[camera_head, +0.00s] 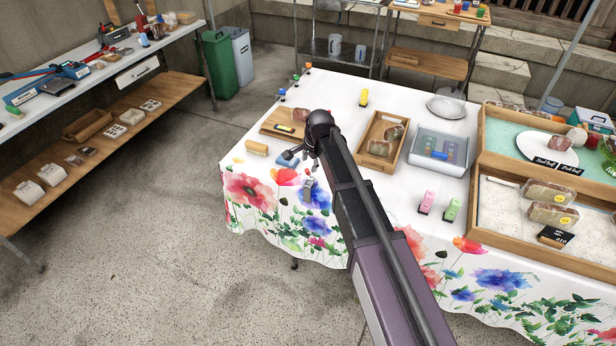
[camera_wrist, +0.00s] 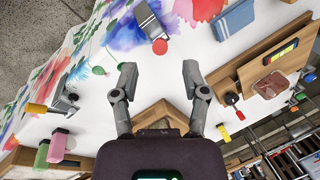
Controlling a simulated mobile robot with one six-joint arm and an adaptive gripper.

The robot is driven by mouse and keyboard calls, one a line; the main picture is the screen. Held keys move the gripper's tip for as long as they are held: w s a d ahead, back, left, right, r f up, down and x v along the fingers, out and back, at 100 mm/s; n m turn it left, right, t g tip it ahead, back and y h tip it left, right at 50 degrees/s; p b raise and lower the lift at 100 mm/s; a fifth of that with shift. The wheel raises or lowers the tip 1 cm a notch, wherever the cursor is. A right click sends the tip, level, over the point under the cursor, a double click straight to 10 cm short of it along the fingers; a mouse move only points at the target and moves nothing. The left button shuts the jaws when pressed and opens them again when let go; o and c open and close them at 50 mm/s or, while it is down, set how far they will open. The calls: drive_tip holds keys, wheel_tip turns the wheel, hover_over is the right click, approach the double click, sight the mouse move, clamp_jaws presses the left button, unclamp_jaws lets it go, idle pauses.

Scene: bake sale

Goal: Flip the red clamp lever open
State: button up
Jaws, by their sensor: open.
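A grey metal clamp (camera_wrist: 147,18) with a round red end (camera_wrist: 160,46) stands out against the floral tablecloth in the wrist view. A small grey piece at the table's front edge (camera_head: 308,184) in the head view appears to be the same clamp. My gripper (camera_wrist: 159,75) is open and empty. Its two fingers are spread to either side of the red end, which shows a little beyond the fingertips, centred between them. I cannot tell the exact gap or the lever's angle. In the head view my gripper (camera_head: 298,157) is over the table's front left part.
A blue box (camera_wrist: 255,15) and a wooden board (camera_wrist: 225,86) lie close on the right in the wrist view. Another grey clamp (camera_wrist: 66,103) with a yellow end is at left. A wooden tray (camera_head: 365,154) stands behind my arm. Open floor (camera_head: 200,220) lies left.

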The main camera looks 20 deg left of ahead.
sight(307, 172)
drive_tip(key=shift+b+x, duration=2.35)
drive_tip(key=shift+x, duration=0.4)
clamp_jaws()
